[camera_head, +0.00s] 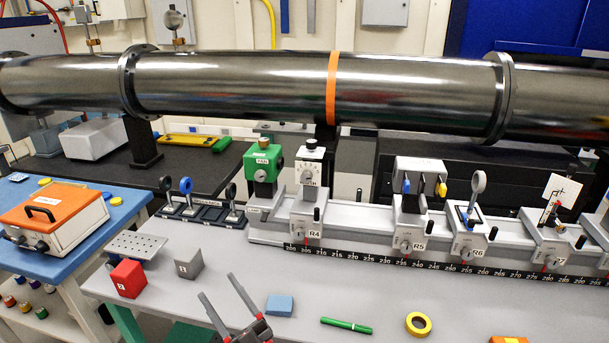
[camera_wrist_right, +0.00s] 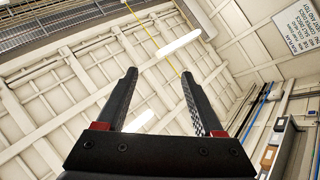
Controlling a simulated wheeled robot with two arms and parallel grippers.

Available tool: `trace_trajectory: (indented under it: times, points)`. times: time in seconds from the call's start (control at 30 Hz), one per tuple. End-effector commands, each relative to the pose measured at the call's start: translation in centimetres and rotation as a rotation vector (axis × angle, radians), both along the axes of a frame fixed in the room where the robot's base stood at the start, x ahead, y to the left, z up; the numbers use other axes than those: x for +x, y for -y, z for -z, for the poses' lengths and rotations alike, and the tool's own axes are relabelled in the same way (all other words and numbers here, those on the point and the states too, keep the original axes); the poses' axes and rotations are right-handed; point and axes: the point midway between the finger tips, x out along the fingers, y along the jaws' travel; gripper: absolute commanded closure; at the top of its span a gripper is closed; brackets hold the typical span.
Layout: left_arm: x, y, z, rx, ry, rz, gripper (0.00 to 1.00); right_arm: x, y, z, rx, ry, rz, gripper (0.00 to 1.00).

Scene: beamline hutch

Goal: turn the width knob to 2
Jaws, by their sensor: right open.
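A white unit (camera_head: 311,165) with a round dial knob (camera_head: 307,178) on its front stands on the rail carriage marked R4. Small marks ring the knob and a label sits below it, too small to read surely. I cannot tell which number the knob points to. My left gripper is out of view.
A scaled rail (camera_head: 360,262) carries several more carriages to the right. A large steel pipe (camera_head: 240,85) runs behind.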

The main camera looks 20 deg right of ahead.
Motion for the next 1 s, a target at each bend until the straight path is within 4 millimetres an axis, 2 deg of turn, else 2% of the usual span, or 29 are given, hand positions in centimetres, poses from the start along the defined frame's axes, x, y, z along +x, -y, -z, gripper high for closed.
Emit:
trace_trajectory:
  times: [0.03, 0.17, 0.2, 0.3, 0.43, 0.5, 0.6, 0.8, 1.0]
  points:
    - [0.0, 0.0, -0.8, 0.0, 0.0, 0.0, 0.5, 2.0, -0.5, -1.3, -0.031, -0.05, 0.04, 0.31]
    - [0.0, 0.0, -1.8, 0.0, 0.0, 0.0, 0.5, 7.0, 0.7, -2.8, -0.082, -0.216, 0.207, 0.31]
    - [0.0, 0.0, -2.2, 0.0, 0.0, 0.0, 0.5, 8.3, 1.7, -3.2, -0.085, -0.267, 0.271, 0.31]
    - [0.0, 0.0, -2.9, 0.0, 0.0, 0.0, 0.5, 10.3, 4.8, -5.1, -0.059, -0.378, 0.438, 0.31]
    - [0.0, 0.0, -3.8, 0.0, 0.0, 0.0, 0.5, 10.8, 9.9, -7.2, 0.039, -0.512, 0.652, 0.31]
    - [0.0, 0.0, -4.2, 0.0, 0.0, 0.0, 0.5, 10.2, 12.4, -8.1, 0.109, -0.568, 0.748, 0.31]
    - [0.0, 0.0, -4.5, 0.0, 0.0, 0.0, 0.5, 9.0, 15.0, -8.6, 0.196, -0.633, 0.846, 0.31]
    - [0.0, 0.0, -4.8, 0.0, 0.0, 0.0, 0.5, 8.0, 17.2, -8.7, 0.277, -0.687, 0.923, 0.31]
    - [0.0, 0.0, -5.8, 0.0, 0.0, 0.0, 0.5, 10.0, 18.9, -8.8, 0.279, -0.691, 0.931, 0.31]
